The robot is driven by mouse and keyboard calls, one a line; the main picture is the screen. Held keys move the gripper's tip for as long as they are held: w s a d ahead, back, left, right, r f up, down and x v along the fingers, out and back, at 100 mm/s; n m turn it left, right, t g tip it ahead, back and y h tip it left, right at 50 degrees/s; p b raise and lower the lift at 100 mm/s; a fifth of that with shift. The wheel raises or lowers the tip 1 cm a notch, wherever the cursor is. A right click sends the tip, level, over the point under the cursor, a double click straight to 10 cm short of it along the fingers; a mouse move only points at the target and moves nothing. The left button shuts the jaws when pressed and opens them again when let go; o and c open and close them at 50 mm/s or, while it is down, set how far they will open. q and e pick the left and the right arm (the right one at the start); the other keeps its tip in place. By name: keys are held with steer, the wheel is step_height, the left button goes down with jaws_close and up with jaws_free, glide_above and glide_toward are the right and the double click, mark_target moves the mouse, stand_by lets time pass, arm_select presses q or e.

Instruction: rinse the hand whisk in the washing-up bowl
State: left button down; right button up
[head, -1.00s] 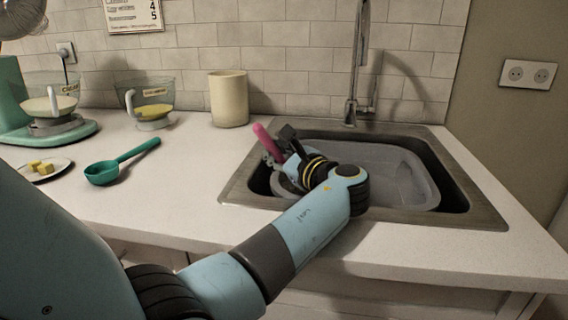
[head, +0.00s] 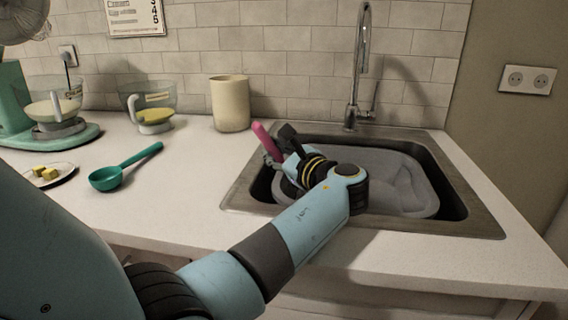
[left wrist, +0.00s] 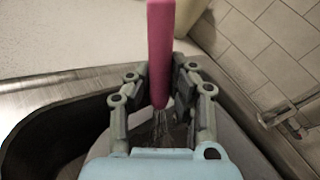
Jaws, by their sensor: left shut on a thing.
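The hand whisk (head: 266,141) has a pink handle that sticks up at a tilt from my left gripper (head: 281,148), over the left side of the sink. In the left wrist view the pink handle (left wrist: 161,50) stands between the fingers of my left gripper (left wrist: 161,100), which is shut on it. Wires of the whisk (left wrist: 158,128) show faintly below the handle; in the head view they are hidden behind my arm. The grey washing-up bowl (head: 420,190) sits in the sink, partly behind my left arm. Whether the whisk's wires touch water cannot be told. My right gripper is not in view.
The metal sink rim (head: 478,205) surrounds the bowl, and a tap (head: 352,100) rises behind it. A cream canister (head: 230,103) stands behind left.

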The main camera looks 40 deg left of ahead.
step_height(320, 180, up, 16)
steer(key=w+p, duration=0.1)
steer(key=p, duration=1.4)
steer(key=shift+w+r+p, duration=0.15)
steer(key=shift+p, duration=0.15)
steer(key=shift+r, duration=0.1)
stand_by(1.4)
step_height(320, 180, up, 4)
steer(key=p, duration=0.4)
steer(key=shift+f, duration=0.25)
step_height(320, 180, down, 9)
steer(key=b, duration=0.9)
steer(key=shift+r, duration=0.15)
